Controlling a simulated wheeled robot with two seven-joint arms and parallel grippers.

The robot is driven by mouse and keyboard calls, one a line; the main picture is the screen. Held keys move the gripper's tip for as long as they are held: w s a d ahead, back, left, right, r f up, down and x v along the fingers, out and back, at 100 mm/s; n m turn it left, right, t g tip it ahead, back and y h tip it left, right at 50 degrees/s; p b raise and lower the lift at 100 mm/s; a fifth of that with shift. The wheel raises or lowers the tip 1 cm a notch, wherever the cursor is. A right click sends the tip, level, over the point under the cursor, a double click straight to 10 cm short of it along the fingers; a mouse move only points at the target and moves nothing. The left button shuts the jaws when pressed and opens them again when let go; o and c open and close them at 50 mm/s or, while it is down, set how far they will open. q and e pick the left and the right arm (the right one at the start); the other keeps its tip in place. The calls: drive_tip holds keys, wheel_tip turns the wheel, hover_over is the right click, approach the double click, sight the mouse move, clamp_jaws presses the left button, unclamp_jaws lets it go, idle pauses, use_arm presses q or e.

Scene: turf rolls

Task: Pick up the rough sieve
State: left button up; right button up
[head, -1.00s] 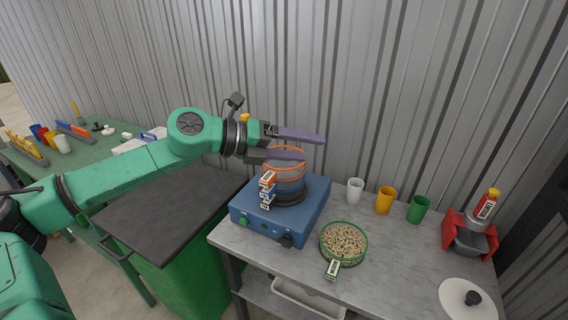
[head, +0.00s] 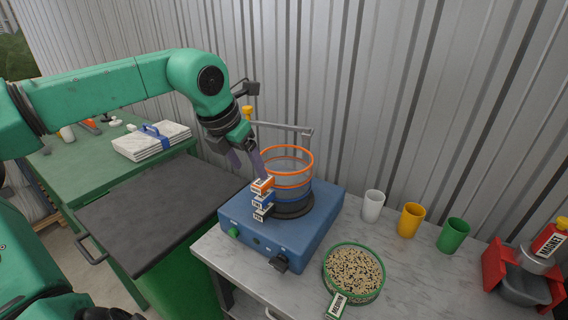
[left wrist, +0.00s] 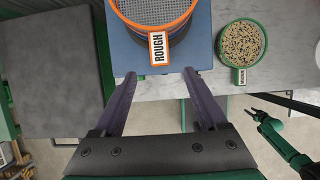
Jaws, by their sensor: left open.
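The rough sieve (head: 300,156) has an orange rim and tops a stack on the blue shaker base (head: 237,216). Its orange-edged tag (head: 262,185) sticks out at the front left, above blue-edged tags. In the left wrist view the sieve's mesh and orange rim (left wrist: 194,10) show at the top, and its tag (left wrist: 157,48) reads ROUGH. My left gripper (head: 250,172) is open and points down at the stack's left, by the tag. In the left wrist view the tag lies just beyond and between the open fingertips (left wrist: 160,75), with nothing gripped.
A thin metal bar (head: 285,127) with a yellow knob (head: 248,113) stands behind the stack. A green-rimmed dish of grains (head: 353,272) sits at the front right. White (head: 373,206), yellow (head: 411,219) and green (head: 453,235) cups stand right. A dark-lidded green bin (head: 150,214) is left.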

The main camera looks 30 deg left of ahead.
sight(260, 182)
use_arm(q)
drive_tip(key=w+f, duration=0.2)
drive_tip(key=shift+w+f+p, duration=0.1)
drive_tip(key=shift+f+p, duration=0.2)
drive_tip(key=shift+f, duration=0.05)
drive_tip(key=p+x, duration=0.1)
drive_tip(key=x, duration=0.3)
drive_tip(key=shift+p, duration=0.4)
drive_tip(key=shift+a+f, duration=0.1)
drive_tip(key=shift+f, duration=0.2)
drive_tip(key=shift+w, duration=0.1)
clamp_jaws()
use_arm(e)
drive_tip(key=w+r, duration=0.1)
drive_tip(key=r, duration=0.1)
drive_tip(key=shift+w+d+r, duration=0.1)
drive_tip(key=shift+w+r, duration=0.3)
